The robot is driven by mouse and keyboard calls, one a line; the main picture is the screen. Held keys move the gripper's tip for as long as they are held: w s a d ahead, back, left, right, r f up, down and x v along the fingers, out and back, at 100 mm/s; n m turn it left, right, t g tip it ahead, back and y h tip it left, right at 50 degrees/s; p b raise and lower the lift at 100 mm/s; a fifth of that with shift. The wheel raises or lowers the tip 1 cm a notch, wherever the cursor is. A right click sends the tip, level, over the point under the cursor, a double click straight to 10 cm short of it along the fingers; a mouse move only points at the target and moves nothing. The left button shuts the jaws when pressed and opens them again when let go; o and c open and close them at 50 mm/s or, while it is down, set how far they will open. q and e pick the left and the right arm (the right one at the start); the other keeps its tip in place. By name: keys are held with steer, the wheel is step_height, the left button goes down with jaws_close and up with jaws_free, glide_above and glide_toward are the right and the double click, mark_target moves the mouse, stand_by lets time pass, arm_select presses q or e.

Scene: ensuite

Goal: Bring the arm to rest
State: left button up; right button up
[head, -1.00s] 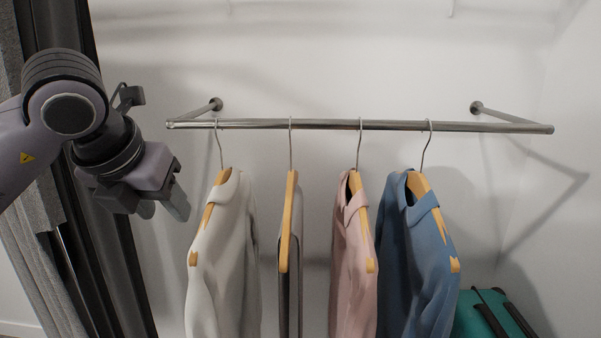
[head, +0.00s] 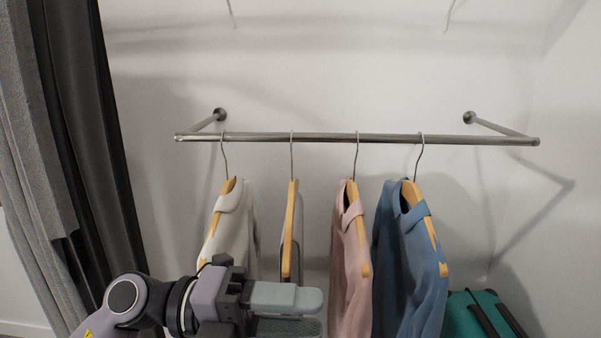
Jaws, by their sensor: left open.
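My left arm comes in from the bottom left of the head view. Its gripper (head: 288,312) points right, low in front of the white shirt and the second hanger, with its two pale fingers one above the other. It is open, and I see nothing between the fingers. The gripper hides the lower part of the white shirt (head: 236,212). My right gripper is not in view.
A metal rail (head: 320,138) on two wall brackets carries the white shirt, a wooden hanger (head: 289,225) with something grey, a pink shirt (head: 347,255) and a blue shirt (head: 405,265). A teal suitcase (head: 465,318) stands lower right. Grey curtains (head: 40,150) hang at left.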

arm_select(q)
steer(key=w+a+f+n+t+y+p, duration=0.2)
steer(key=w+a+f+n+t+y, duration=0.3)
steer(key=n+t, duration=0.7)
steer(key=w+a+f+n+t+y+p, duration=0.1)
steer(key=a+f+n+t+y, duration=0.2)
steer(key=a+f+n+t, duration=0.8)
steer(key=s+a+f+n+g+y+p, duration=0.1)
steer(key=s+a+f+n+g+y, duration=0.1)
steer(key=s+f+n+g+y, duration=0.2)
steer(key=s+a+f+n+g+y, duration=0.1)
steer(key=s+f+n+g+y, duration=0.3)
steer(key=s+f+n+g, duration=0.3)
steer(key=s+f+n, duration=0.2)
steer(key=s+f, duration=0.2)
steer(key=f, duration=0.2)
steer(key=shift+a+f+p, duration=0.25)
steer(key=shift+a+p, duration=0.15)
steer(key=shift+s, duration=0.1)
